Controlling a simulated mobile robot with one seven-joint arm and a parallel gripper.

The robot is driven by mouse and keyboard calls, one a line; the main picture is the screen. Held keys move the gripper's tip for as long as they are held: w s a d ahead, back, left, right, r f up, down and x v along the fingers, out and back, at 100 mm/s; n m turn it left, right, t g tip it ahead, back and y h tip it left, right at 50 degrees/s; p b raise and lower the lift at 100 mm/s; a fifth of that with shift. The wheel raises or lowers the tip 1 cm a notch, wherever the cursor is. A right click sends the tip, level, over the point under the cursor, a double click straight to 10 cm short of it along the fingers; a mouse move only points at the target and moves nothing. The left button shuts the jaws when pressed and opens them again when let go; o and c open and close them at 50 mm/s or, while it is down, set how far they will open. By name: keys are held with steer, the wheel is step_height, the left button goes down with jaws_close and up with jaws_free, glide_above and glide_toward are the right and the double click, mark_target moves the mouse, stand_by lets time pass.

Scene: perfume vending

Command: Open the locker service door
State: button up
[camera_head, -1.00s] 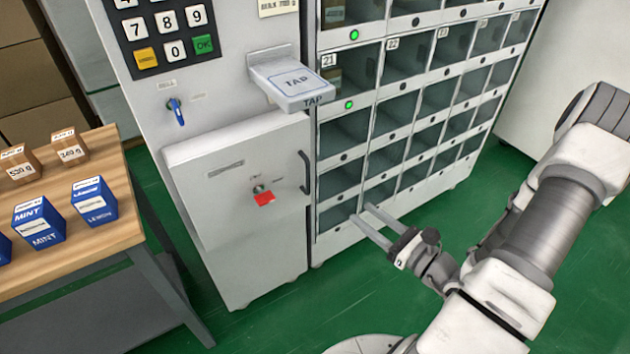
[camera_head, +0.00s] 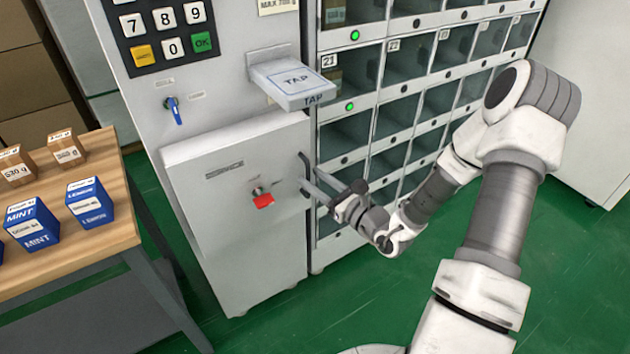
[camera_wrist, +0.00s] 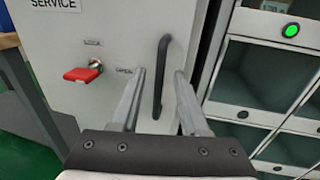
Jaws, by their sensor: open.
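The locker service door (camera_head: 225,225) is a closed light grey panel on the lower left of the machine; in the wrist view it fills the upper left (camera_wrist: 115,30). Its dark vertical bar handle (camera_head: 303,157) is at its right edge. In the wrist view the handle (camera_wrist: 162,70) appears between my two fingers. A red key-like knob (camera_head: 263,200) sits left of the handle, also in the wrist view (camera_wrist: 82,75). My gripper (camera_head: 310,179) is open, its fingertips (camera_wrist: 160,74) at the handle. Whether they touch it, I cannot tell.
A blue key (camera_head: 174,110) sticks out under the keypad. A wooden table (camera_head: 85,225) with small boxes stands at left. Green floor in front is free.

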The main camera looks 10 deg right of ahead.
steer(key=shift+c, duration=0.2)
jaws_close()
stand_by(1.3)
